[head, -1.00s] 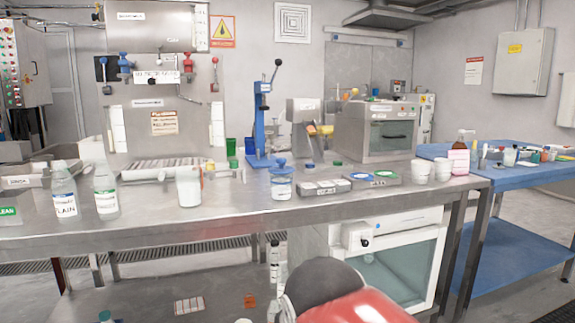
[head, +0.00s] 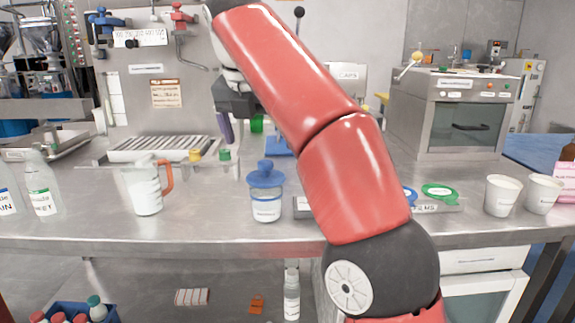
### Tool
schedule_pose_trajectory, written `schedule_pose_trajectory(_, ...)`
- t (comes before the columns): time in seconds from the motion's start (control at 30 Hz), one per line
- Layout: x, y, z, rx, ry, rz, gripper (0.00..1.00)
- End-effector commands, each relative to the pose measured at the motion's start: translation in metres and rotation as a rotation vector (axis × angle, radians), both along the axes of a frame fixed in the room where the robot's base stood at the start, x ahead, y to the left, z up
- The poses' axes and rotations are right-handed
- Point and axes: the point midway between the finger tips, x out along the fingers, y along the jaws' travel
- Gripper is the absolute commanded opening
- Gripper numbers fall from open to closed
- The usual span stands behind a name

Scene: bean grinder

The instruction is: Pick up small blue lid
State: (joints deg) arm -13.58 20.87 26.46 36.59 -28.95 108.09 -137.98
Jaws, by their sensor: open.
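A clear jar (head: 265,206) with a white label stands on the steel bench, with a blue knobbed lid (head: 265,175) on top. Another blue round lid (head: 410,196), ring-like, lies on a flat grey holder and is mostly hidden behind my arm. I cannot tell for sure which of them is the small blue lid. My gripper (head: 236,104) is a dark shape at the upper middle, above and behind the jar. It is open and apart from both lids. A purple piece shows just below it.
A green round lid (head: 439,191) lies beside the blue one. Two white cups (head: 502,195) stand at the right. A pitcher with an orange handle (head: 147,186) and bottles (head: 42,188) stand at the left. My red arm hides the middle bench. The front edge is mostly clear.

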Motion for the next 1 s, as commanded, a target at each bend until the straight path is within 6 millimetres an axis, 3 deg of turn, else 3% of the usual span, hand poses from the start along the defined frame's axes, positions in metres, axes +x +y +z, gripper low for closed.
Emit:
schedule_pose_trajectory(0.47,0.011,-0.004,-0.028,-0.005,0.005,0.014,0.95)
schedule_pose_trajectory(0.8,0.023,-0.012,-0.066,-0.005,0.005,0.012,0.95)
schedule_pose_trajectory(1.0,0.025,-0.012,-0.072,-0.003,0.002,0.013,0.95)
